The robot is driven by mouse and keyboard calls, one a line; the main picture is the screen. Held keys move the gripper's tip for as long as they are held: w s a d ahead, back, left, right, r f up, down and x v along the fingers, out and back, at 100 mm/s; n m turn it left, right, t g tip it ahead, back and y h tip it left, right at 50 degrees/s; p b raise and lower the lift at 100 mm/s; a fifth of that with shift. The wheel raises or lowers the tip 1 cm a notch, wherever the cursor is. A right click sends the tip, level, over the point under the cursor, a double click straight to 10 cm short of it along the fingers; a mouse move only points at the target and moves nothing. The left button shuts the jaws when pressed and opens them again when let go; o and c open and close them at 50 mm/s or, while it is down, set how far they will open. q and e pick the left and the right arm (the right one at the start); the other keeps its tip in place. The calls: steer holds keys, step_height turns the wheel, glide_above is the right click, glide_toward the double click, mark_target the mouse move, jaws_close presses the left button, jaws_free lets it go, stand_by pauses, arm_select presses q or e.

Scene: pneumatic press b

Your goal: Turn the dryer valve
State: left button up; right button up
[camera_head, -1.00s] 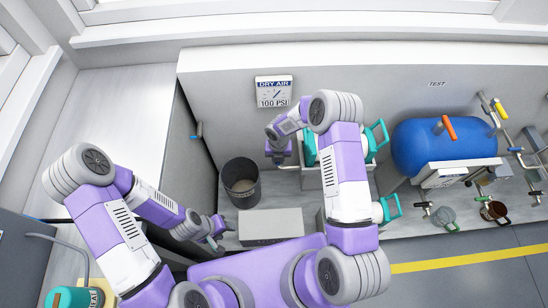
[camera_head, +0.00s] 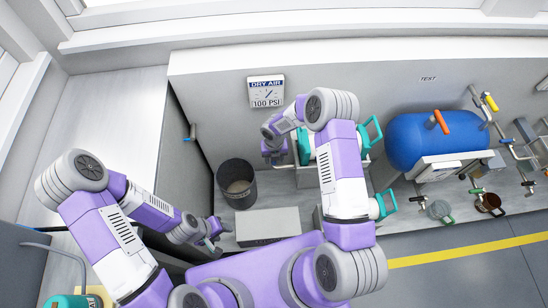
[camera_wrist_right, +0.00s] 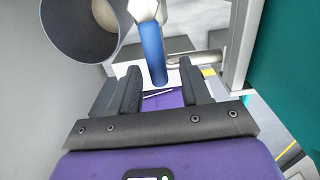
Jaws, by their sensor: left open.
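A valve with a blue lever handle (camera_wrist_right: 152,52) and a pale metal body shows in the right wrist view. I take it to be the dryer valve; in the head view it is hidden by my right arm. My right gripper (camera_wrist_right: 148,85) is open, its two dark fingers apart on either side of the lever's lower end. A gap shows on each side, with no clear contact. In the head view my right gripper (camera_head: 276,158) is low by the back wall, left of the teal-handled unit. My left gripper (camera_head: 213,230) is open and empty, near a grey box.
A dark bin (camera_head: 237,190) stands left of my right gripper and shows in the wrist view (camera_wrist_right: 85,35). The grey box (camera_head: 268,227) lies in front. A teal-handled unit (camera_head: 372,133) and blue tank (camera_head: 420,142) are to the right. A DRY AIR gauge (camera_head: 267,91) hangs above.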

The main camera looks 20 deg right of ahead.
step_height(320, 180, up, 8)
steer(key=shift+f+p, duration=0.2)
steer(key=shift+p, duration=1)
steer(key=shift+s, duration=0.1)
